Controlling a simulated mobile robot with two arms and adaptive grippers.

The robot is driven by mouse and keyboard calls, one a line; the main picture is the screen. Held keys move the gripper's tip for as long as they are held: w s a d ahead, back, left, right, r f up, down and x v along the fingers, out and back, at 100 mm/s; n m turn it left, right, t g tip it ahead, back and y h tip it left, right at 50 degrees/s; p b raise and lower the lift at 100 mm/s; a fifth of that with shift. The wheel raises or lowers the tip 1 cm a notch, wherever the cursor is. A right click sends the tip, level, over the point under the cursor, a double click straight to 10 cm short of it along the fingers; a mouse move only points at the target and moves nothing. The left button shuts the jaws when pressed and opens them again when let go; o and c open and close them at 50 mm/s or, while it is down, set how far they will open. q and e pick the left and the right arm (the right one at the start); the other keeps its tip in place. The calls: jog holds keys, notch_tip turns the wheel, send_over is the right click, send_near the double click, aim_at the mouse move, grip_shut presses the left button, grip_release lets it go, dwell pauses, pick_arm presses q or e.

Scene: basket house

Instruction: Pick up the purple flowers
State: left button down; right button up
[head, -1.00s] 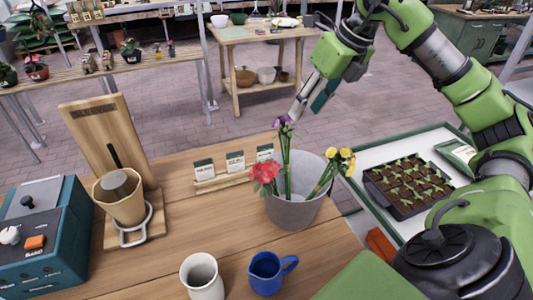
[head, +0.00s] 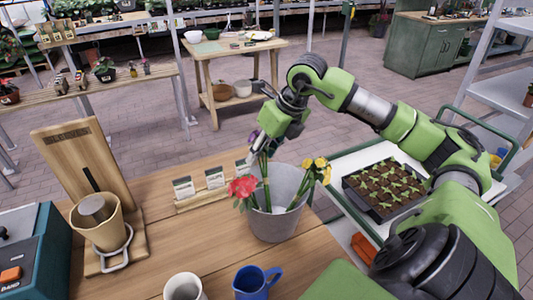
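The purple flowers (head: 253,136) stand on a tall green stem in a grey bucket (head: 279,220) on the wooden table. Red flowers (head: 243,187) lean over the bucket's left rim and yellow flowers (head: 317,167) over its right. My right gripper (head: 262,142) is right at the purple flowers, reaching down from above and behind them. Its body partly covers the blooms. Its fingertips are small and overlap the flowers, so I cannot tell whether they are closed on the stem. My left gripper is not in view.
A white mug (head: 184,288) and a blue mug (head: 255,284) stand in front of the bucket. Seed packets (head: 214,178) in a wooden holder sit to its left. A wooden stand with a pot (head: 101,226) is farther left. A seedling tray (head: 385,190) lies right.

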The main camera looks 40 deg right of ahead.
jog(key=shift+w+f, duration=0.3)
jog(key=shift+f, duration=0.3)
grip_shut()
jog(key=shift+r, duration=0.25)
